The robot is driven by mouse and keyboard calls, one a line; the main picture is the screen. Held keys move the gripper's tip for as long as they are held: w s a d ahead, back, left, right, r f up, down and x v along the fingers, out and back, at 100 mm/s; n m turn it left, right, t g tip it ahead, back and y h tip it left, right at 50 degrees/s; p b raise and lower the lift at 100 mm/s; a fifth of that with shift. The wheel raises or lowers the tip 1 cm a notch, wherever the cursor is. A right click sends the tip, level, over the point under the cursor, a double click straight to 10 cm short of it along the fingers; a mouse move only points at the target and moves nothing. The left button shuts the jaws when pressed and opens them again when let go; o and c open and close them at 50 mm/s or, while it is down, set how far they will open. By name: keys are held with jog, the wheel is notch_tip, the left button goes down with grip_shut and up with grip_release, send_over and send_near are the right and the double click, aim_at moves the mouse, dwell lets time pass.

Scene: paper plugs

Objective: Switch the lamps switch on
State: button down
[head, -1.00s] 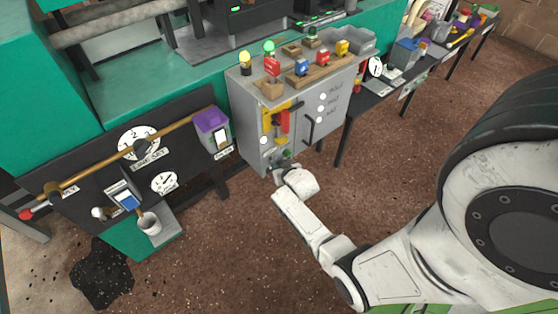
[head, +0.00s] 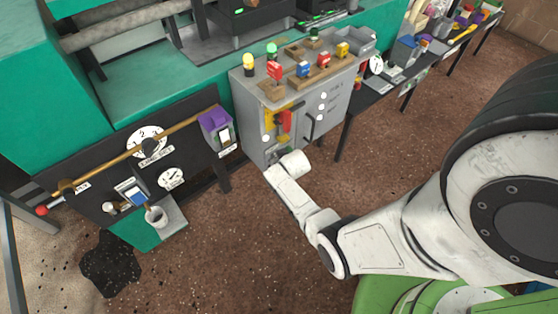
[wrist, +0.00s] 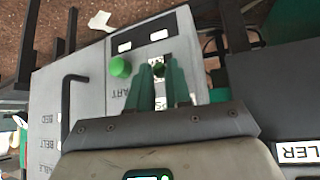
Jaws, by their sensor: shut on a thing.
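The lamps switch (wrist: 159,71) is a small dark knob on the grey cabinet's lower front panel, mostly hidden between my fingers in the wrist view. A white label below it is partly covered by a finger. My gripper (wrist: 161,78) has two green fingers, close together and shut around the switch. The green START button (wrist: 120,67) is just left of the fingers. In the head view, my wrist hides the switch and the fingers at the foot of the grey cabinet (head: 300,140).
The cabinet's dark bar handle (wrist: 68,100) stands out left of my gripper in the wrist view. Colored lamps and plugs stand on the cabinet top, among them a yellow lamp (head: 249,63). A dark bench with a purple box (head: 213,118) is to the left. Open floor lies in front.

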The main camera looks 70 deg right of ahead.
jog(key=c, duration=1.1)
grip_release()
jog(key=shift+o, duration=0.2)
jog(key=shift+r, duration=0.1)
jog(key=p+v, duration=0.3)
jog(key=v, duration=0.7)
jog(key=shift+a+r+p, duration=0.15)
jog(key=shift+r+p, duration=0.15)
jog(key=shift+s, duration=0.1)
jog(key=s+a+r+n+g+y+p, duration=0.2)
jog(key=s+a+r+n+y, duration=0.1)
jog(key=a+r, duration=0.6)
jog(key=s+a+r+n+g+y+p, duration=0.2)
jog(key=a+r+n, duration=0.4)
jog(key=a, duration=1.1)
notch_tip(320, 180, up, 3)
jog(key=shift+s+y, duration=0.5)
jog(key=shift+s, duration=0.75)
